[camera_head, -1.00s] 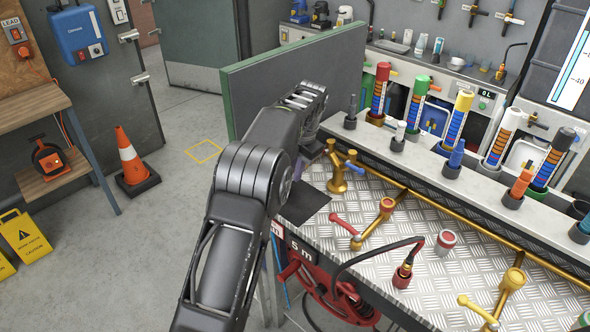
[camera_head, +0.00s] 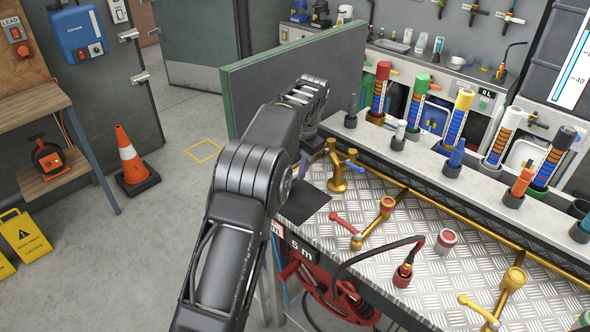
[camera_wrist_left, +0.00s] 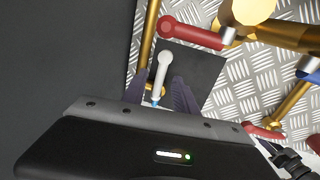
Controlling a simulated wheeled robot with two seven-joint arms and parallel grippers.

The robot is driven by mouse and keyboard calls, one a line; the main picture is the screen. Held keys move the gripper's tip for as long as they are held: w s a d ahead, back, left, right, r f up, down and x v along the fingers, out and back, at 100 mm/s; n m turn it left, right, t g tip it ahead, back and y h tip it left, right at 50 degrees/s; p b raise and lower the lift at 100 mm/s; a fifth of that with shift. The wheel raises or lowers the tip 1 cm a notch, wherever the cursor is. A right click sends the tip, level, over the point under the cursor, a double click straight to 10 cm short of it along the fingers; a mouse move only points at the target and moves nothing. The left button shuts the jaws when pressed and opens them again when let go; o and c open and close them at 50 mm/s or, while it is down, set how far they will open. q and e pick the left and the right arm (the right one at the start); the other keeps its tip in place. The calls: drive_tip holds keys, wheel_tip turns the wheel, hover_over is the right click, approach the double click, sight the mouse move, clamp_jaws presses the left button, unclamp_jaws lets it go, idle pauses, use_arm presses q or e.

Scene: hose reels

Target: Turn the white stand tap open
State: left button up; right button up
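In the left wrist view a white lever handle (camera_wrist_left: 161,70) stands out over a dark square plate, with a blue tip at its lower end. My left gripper (camera_wrist_left: 162,88) has its two purple fingers apart, one on each side of the white lever. I cannot tell whether either finger touches it. In the head view the left gripper (camera_head: 303,164) is at the left end of the metal bench, partly behind my own arm, and the white lever is hidden there. The brass stand (camera_head: 337,178) with a blue lever (camera_head: 354,163) is just right of it. My right gripper is out of view.
A red lever (camera_wrist_left: 190,34) on brass lies close by the white one. A dark green-edged panel (camera_head: 295,80) rises behind my left arm. More brass taps (camera_head: 387,206) and a black hose (camera_head: 375,249) lie to the right along the tread-plate bench (camera_head: 425,265).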

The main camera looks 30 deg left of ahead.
use_arm(q)
wheel_tip(320, 180, up, 6)
drive_tip(key=d+p, duration=0.1)
drive_tip(key=shift+s+d+r, duration=0.15)
drive_tip(key=shift+r, duration=0.1)
drive_tip(key=shift+s, duration=0.1)
idle(0.3)
